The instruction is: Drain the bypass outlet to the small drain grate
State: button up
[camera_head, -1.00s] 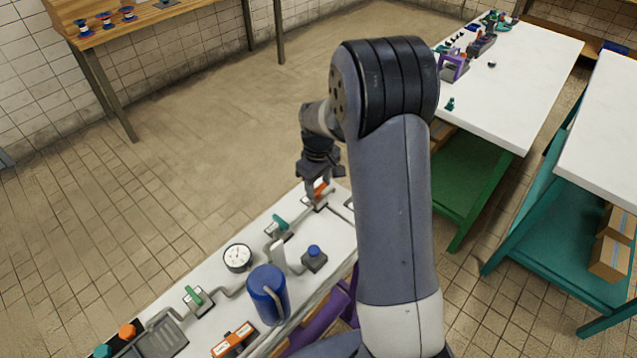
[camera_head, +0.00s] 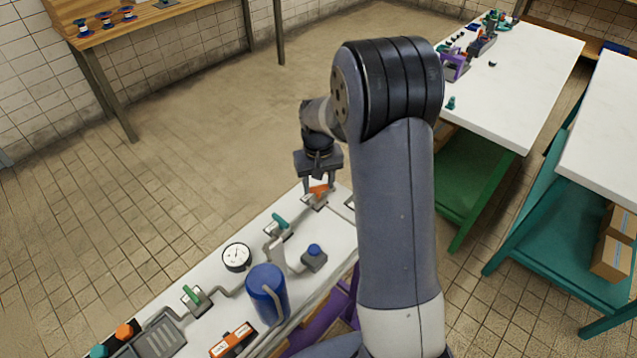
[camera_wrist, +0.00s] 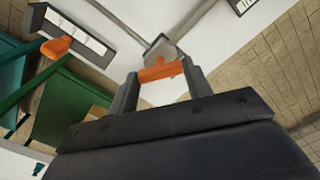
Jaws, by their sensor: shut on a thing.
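My gripper (camera_head: 317,188) is shut on the orange valve handle (camera_head: 320,191) at the far end of the white bench. In the wrist view the orange handle (camera_wrist: 161,71) sits between my two fingertips, above a grey valve body (camera_wrist: 161,47) on the pipe. A grey slotted grate (camera_head: 160,340) lies at the near end of the bench. A dark-framed rectangular fitting (camera_head: 350,203) beside the valve is partly hidden by my arm. I cannot tell which is the small drain grate, and no water is visible.
Along the bench are a teal-handled valve (camera_head: 281,221), a gauge (camera_head: 237,257), a green-handled valve (camera_head: 192,295), a blue jug (camera_head: 267,293) and a blue-knobbed block (camera_head: 314,257). A white-topped table (camera_head: 520,80) stands at the right. Floor beyond the bench is clear.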

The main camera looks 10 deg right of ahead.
aim_at(319, 186)
jog(key=m, duration=0.6)
jog(key=shift+m+b, duration=0.3)
jog(key=shift+b, duration=0.05)
jog(key=m, duration=0.5)
jog(key=shift+o, duration=0.2)
jog(key=o, duration=1)
jog(key=shift+c, duration=0.2)
jog(key=shift+r, duration=0.1)
notch_tip(319, 186, up, 11)
jog(key=shift+f+b, duration=0.2)
jog(key=shift+b, duration=0.1)
